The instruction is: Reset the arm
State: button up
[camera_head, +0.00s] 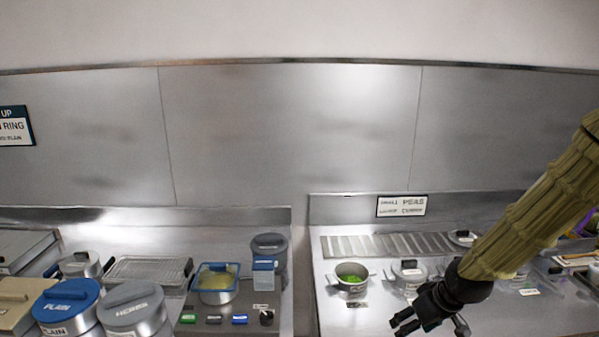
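My arm comes in from the right edge in a ribbed olive-yellow sleeve. My gripper (430,326) is black and hangs at its lower end, over the front of the right-hand steel counter (345,312). Its dark fingers look spread apart, with nothing visible between them. The lowest part of the gripper is near the bottom edge of the picture. A small pot with green contents (351,277) stands to the left of and behind the gripper. A lidded steel pot (409,273) stands just behind it.
At the left are a blue-lidded PLAIN container (68,303), a grey-lidded HERBS container (133,306), a wire basket (146,270) and a blue-rimmed pot (217,284). A grey bin (269,247) stands behind. A slatted grate (385,245) lies along the right counter's back.

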jog(key=s+a+f+m+g+b, duration=0.15)
jog(key=s+f, duration=0.45)
jog(key=f, duration=0.7)
jog(key=s+a+f+m+g+h+b, duration=0.1)
jog(key=s+f, duration=1)
jog(key=s, duration=0.3)
jog(key=s+a+f+m+g+h+b, duration=0.1)
jog(key=s+f+g, duration=0.1)
jog(key=s+f, duration=1)
jog(key=shift+s+a+f+b, duration=0.2)
jog(key=shift+s+a+b, duration=0.15)
jog(key=shift+s, duration=0.65)
